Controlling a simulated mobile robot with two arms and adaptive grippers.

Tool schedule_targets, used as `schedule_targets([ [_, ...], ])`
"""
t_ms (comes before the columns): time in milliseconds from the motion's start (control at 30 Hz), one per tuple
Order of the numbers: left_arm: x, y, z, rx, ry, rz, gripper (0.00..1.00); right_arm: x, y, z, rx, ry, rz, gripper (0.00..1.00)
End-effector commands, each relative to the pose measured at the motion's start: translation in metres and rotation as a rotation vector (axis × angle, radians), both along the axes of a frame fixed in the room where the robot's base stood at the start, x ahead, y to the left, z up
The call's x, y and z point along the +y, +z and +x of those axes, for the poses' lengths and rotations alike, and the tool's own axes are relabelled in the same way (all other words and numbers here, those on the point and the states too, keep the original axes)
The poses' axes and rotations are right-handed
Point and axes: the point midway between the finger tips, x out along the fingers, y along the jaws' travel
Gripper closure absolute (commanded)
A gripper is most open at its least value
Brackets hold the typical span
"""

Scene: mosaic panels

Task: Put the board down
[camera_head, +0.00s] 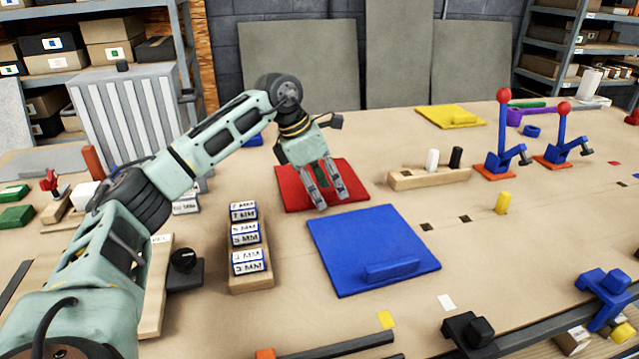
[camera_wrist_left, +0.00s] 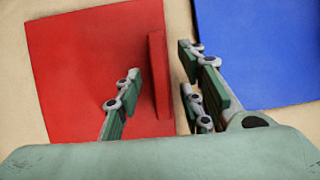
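A red board (camera_head: 290,190) lies flat on the workbench. In the left wrist view the red board (camera_wrist_left: 85,75) has a raised red handle bar (camera_wrist_left: 158,75) near its right edge. My left gripper (camera_head: 333,200) points down over the red board. Its fingers are apart on either side of the handle, with gaps showing on both sides. In the head view the gripper hides most of the handle. A blue board (camera_head: 350,235) with a blue handle lies flat to the front right, apart from the red one. My right gripper is not in view.
A wooden block with labelled pieces (camera_head: 252,280) stands to the left of the blue board. A wooden holder (camera_head: 420,180) with a white and a black peg is to the right. A yellow board (camera_head: 450,116) lies behind. Red-knobbed clamps (camera_head: 500,140) stand at the right.

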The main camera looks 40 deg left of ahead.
Motion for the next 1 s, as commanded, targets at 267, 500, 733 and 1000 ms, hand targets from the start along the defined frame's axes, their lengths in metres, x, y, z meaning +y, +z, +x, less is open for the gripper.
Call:
schedule_targets([
  [267, 0.0001, -0.0004, 0.0000, 0.000, 0.000, 0.000, 0.64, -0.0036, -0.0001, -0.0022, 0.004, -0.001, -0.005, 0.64],
  [500, 0.0001, -0.0003, 0.0001, -0.001, 0.000, 0.000, 0.85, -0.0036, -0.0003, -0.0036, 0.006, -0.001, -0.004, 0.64],
  [733, 0.0000, -0.0001, 0.0002, -0.001, 0.000, 0.000, 1.00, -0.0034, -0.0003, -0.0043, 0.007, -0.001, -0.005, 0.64],
  [1000, 0.0000, 0.0011, 0.0007, -0.004, 0.000, -0.001, 1.00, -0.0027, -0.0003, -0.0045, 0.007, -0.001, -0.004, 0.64],
])
